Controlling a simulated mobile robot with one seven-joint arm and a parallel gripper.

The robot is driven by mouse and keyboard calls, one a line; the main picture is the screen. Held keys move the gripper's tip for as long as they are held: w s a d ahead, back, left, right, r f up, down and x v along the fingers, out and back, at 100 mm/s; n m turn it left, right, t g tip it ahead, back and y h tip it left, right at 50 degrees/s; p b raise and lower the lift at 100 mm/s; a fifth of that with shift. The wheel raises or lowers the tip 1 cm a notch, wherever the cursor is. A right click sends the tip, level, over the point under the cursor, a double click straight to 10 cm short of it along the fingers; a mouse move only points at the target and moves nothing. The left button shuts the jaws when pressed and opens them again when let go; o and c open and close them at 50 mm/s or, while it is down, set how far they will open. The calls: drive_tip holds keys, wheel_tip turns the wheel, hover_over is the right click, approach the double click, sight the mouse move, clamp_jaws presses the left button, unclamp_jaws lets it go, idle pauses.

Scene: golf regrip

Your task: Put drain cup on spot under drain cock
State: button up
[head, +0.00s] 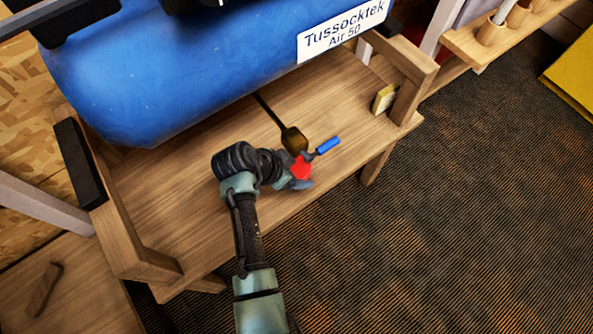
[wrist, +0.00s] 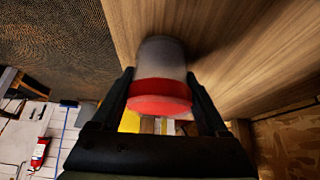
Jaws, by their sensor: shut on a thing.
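The drain cup (wrist: 161,92) has a red band and a greyish body, and it sits between my two fingers in the wrist view. In the head view its red part (head: 301,168) shows at the end of my arm. My gripper (wrist: 160,76) is shut on the cup. The drain cock (head: 293,139) is a brass-coloured body with a blue lever (head: 328,145), on a dark pipe from the blue tank. The cup is close to the cock, just below it in the head view. I cannot tell whether the cup touches the wood. The spot is not visible.
The blue tank (head: 190,70) is above the wooden stand (head: 185,195), with end posts at both sides. A small yellow block (head: 384,98) lies at the stand's right end. Dark carpet (head: 450,220) is open in front and right. A wooden rack (head: 492,30) stands at upper right.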

drive_tip(key=shift+f, duration=0.2)
drive_tip(key=o, duration=1.2)
drive_tip(key=shift+r, duration=0.1)
drive_tip(key=shift+s+a+r+p, duration=0.15)
drive_tip(key=shift+r+p, duration=0.15)
drive_tip(key=shift+r, duration=0.25)
drive_tip(key=shift+p+v, duration=2)
drive_tip(key=shift+v, duration=3.6)
